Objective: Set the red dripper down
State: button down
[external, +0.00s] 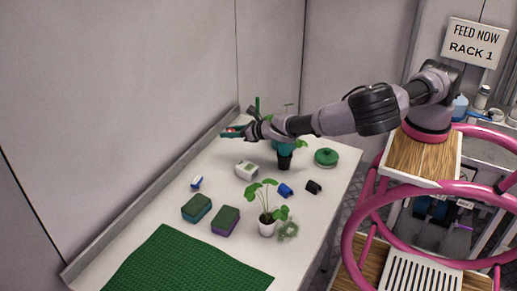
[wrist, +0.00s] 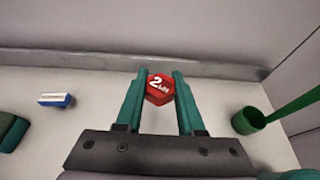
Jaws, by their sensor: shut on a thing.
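The red dripper (wrist: 160,90) is a small red piece marked with a white "2" and smaller letters. My gripper (wrist: 162,82) is shut on it, with one teal finger on each side. In the external view my gripper (external: 233,131) reaches over the far part of the white table (external: 320,190), close to the back ledge. A bit of red shows between its fingers there. I cannot tell whether the dripper touches the table. A blue dripper (external: 285,190) and a black dripper (external: 314,187) lie nearer the table's right edge.
A white-and-blue block (wrist: 55,100) lies left of my gripper and a green scoop (wrist: 248,121) right of it. A white meter (external: 247,170), two sponges (external: 197,208) (external: 225,221), potted plants (external: 267,228), a green lid (external: 326,157) and a green mat (external: 178,264) occupy the table.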

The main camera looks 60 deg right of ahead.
jog(key=w+d+r+m+g+h, duration=0.1)
jog(key=w+d+r+m+h, duration=0.15)
jog(key=d+m+h, duration=0.35)
jog(key=m+g+h, duration=0.1)
jog(key=g+h, duration=0.1)
send_over(241, 145)
notch_tip(241, 145, down, 7)
jog(key=shift+d+f, duration=0.1)
jog(key=shift+f, duration=2.7)
jog(key=c, duration=0.5)
grip_release()
jog(key=v, duration=1.2)
